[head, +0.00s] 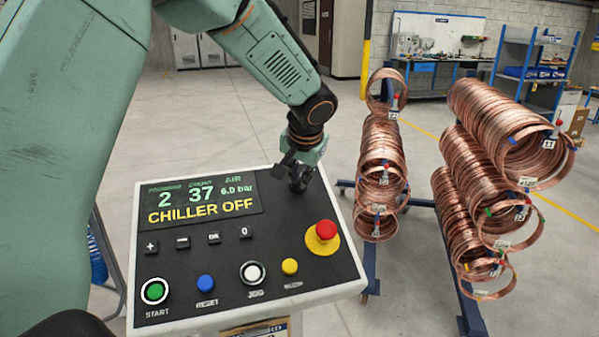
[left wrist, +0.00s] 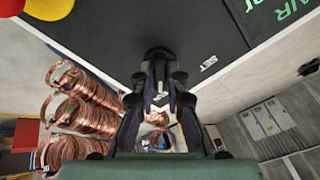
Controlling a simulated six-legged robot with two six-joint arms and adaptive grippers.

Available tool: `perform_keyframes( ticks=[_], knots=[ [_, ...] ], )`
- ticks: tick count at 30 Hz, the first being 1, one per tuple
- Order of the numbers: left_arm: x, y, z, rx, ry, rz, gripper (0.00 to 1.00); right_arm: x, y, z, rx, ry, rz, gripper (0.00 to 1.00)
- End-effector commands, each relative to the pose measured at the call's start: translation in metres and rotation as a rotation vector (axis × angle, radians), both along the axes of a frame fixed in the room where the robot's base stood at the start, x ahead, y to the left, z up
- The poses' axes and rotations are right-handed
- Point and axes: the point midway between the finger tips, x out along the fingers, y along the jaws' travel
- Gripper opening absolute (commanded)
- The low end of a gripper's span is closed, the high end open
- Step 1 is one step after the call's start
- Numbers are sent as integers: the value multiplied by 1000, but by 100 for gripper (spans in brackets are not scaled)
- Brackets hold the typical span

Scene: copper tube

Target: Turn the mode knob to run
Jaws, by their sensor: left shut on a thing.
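The control panel (head: 228,262) fills the lower middle of the head view, its display reading CHILLER OFF in yellow. My left gripper (head: 298,178) reaches down to the panel's upper right corner, right of the display. In the left wrist view my left gripper (left wrist: 160,82) is shut on the dark mode knob (left wrist: 158,53), at the panel's edge. The fingers hide most of the knob, and its pointer cannot be made out. A white SET label (left wrist: 208,64) shows beside it; no run label is legible. My right gripper is out of view.
A red emergency stop button (head: 326,230) on a yellow base sits below the knob. Green, blue, white and yellow buttons line the panel's front. Racks of copper coils (head: 382,165) stand to the right, with more coils (head: 490,180) farther right. Open floor lies behind.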

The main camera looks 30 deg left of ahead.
Motion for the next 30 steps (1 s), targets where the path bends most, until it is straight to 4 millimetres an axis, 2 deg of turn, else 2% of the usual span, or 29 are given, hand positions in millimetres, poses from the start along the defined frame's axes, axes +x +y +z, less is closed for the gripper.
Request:
perform_keyframes(
  ticks=[18,19,27,30],
  knots=[
    [1,0,2,13,8,-38,0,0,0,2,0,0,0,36],
    [1,0,2,13,8,-38,14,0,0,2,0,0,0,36],
    [1,0,1,11,10,-37,36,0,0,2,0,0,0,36],
    [1,0,1,11,11,-37,36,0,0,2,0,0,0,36]
  ],
)
